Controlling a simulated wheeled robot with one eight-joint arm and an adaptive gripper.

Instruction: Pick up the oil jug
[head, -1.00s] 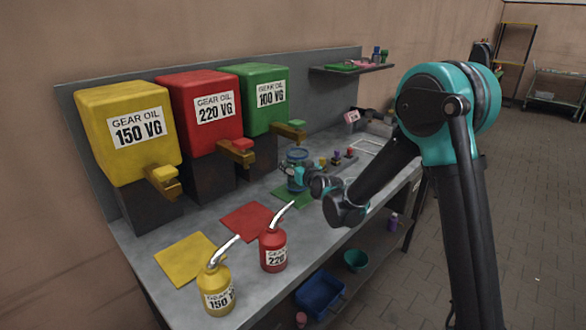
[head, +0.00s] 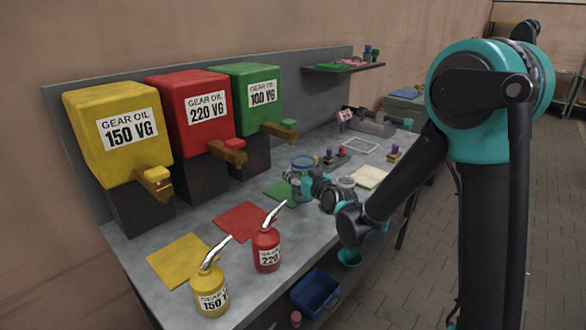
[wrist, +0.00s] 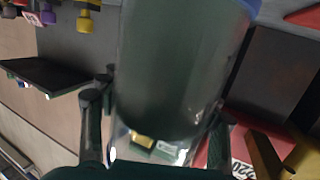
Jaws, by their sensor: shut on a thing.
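The oil jug (head: 303,163) is a see-through bluish-green vessel with a blue rim, over or beside the green mat (head: 281,192) in the head view. My gripper (head: 299,181) is shut on it from the front right and hides part of its side. In the wrist view the jug (wrist: 180,65) fills the middle as a dark green cylinder, its blue rim at the top right. The fingers of my gripper (wrist: 155,130) are on both sides of it. I cannot tell whether its base touches the bench.
Yellow, red and green gear oil tanks (head: 118,135) with taps stand along the back of the bench (head: 190,236). A yellow oil can (head: 210,292) and a red one (head: 266,250) stand at the front. Stamps and a pale pad (head: 370,177) lie right of the jug.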

